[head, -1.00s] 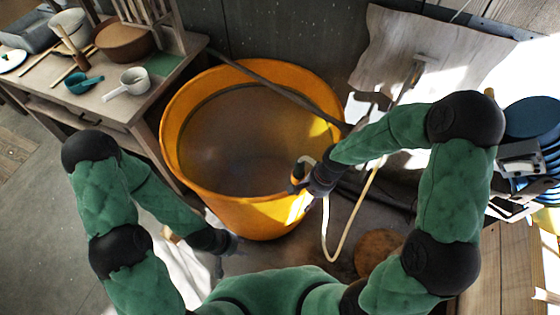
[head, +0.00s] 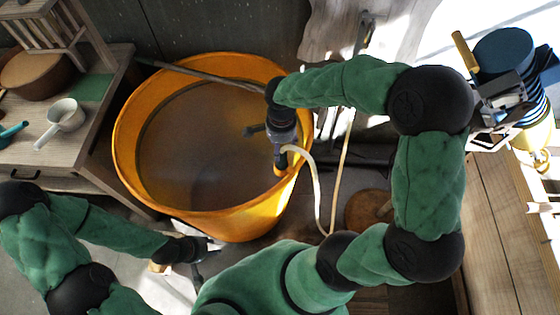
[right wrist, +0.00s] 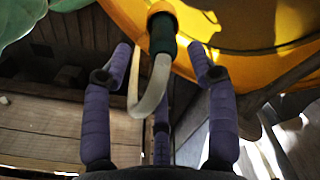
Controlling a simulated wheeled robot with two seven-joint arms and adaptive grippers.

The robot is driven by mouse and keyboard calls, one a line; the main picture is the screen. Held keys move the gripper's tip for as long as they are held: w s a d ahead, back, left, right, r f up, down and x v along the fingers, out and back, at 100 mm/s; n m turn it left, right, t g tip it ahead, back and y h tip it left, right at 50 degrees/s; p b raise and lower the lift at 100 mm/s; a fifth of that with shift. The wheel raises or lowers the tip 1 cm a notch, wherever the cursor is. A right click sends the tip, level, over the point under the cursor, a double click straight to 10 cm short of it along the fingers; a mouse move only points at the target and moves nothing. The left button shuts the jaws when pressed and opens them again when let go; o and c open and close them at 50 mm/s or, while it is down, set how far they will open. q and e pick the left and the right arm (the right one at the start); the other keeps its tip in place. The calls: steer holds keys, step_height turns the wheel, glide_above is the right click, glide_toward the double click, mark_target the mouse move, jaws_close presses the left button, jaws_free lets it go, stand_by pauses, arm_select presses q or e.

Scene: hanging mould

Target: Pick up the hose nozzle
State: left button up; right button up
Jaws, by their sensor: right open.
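The hose nozzle (right wrist: 163,32), with a dark green grip, shows in the right wrist view between the tips of my right gripper (right wrist: 160,50). The gripper's purple fingers are spread, one on each side, with visible gaps. A pale hose (right wrist: 150,95) curves from the nozzle back between the fingers. In the head view, my right gripper (head: 270,148) points down at the right side of the orange tub (head: 150,200), partly hiding the nozzle (head: 281,168) at the rim. My left gripper (head: 205,249) is low, outside the tub's front left; its finger opening is unclear.
A wooden table (head: 95,135) with a white pot (head: 66,114) stands left of the tub. A round wooden piece (head: 368,209) lies to the tub's right. A stick (head: 195,74) rests across the tub's back rim. Blue stacked items (head: 505,60) stand at far right.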

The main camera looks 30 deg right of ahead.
mark_target(281, 152)
step_height(281, 152, down, 3)
steer(key=shift+f+b, duration=0.1)
steer(key=shift+b, duration=0.25)
steer(key=f+b, duration=0.1)
steer(key=f, duration=0.1)
steer(key=f+b, duration=0.1)
steer(key=f, duration=0.2)
steer(key=shift+w+d, duration=0.15)
steer(key=shift+d, duration=0.05)
jaws_close()
